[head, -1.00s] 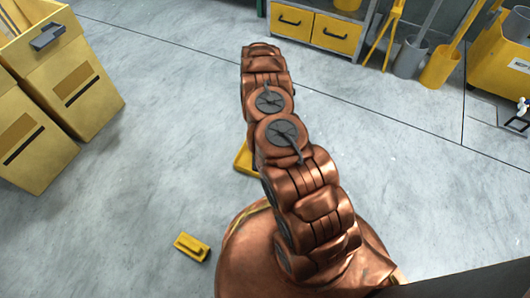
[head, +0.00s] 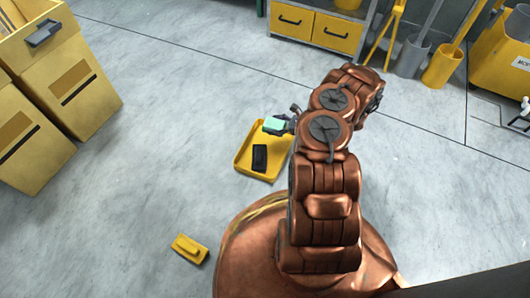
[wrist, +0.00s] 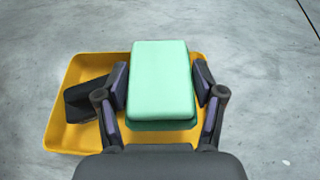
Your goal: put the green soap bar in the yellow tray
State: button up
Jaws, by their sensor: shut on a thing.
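The green soap bar (wrist: 160,80) is a pale green block between the two fingers of my gripper (wrist: 160,95) in the wrist view. My gripper is shut on it. In the head view the soap bar (head: 274,124) shows at the end of my gripper (head: 280,124), over the far part of the yellow tray (head: 243,167). The yellow tray (wrist: 60,130) lies on the floor beneath the soap in the wrist view. The soap hides part of the tray, so the gap between them is hard to judge.
A black block (head: 260,158) lies inside the tray, toward its left in the wrist view (wrist: 85,100). A yellow brush-like object (head: 189,248) lies on the floor nearer me. Yellow cabinets (head: 62,75) stand at the left. The floor around the tray is clear.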

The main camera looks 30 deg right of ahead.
aim_at(277, 142)
jog(key=shift+d+f+m, duration=0.2)
jog(key=shift+d+m, duration=0.1)
jog(key=shift+d, duration=0.2)
jog(key=shift+d+f+h, duration=0.15)
jog(key=shift+f+h, duration=0.15)
jog(key=shift+f, duration=0.05)
notch_tip(277, 142, down, 9)
jog(key=b, duration=0.4)
jog(key=shift+f+b, duration=0.1)
jog(key=shift+b, duration=0.3)
jog(key=shift+f, duration=0.15)
jog(key=o, duration=1.3)
jog(key=shift+t, duration=0.3)
